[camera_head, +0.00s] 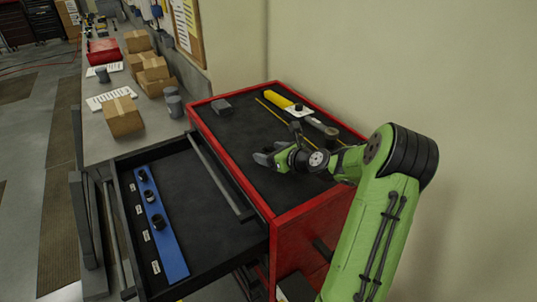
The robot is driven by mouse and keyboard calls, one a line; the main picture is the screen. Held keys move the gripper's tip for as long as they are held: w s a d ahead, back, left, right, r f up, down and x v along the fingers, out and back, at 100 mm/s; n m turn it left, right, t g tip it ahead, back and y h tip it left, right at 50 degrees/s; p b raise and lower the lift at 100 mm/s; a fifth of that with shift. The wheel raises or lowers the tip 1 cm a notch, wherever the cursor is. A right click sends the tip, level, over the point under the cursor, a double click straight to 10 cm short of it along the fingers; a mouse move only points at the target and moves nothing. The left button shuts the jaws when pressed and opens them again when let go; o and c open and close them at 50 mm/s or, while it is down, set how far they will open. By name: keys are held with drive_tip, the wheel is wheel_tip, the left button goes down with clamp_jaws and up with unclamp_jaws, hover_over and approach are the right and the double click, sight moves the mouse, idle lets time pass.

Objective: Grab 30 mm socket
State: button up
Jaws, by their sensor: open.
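A blue strip (172,255) lies along the left side of the open drawer. Three dark sockets stand on it: a far socket (143,176), a middle socket (149,195) and a near socket (158,222). Several small white labels (147,236) run beside the strip; their print is too small to read, so I cannot tell which socket is the 30 mm one. The near end of the strip is bare. My gripper (266,155) is open over the red cabinet's black top, to the right of the drawer and apart from the sockets. No object shows between its fingers.
The red cabinet (300,222) has its drawer (225,240) pulled out to the left. A yellow-bodied tool (288,96) and a small dark grey block (222,107) lie on its top. A workbench with cardboard boxes (123,117) stands behind. The drawer's right side is empty.

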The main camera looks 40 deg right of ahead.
drive_tip(key=shift+x, duration=0.75)
drive_tip(key=shift+s+r, duration=0.1)
drive_tip(key=shift+s, duration=0.1)
drive_tip(key=c, duration=1.2)
drive_tip(key=shift+o, duration=0.2)
wheel_tip(320, 180, up, 18)
drive_tip(key=p, duration=0.2)
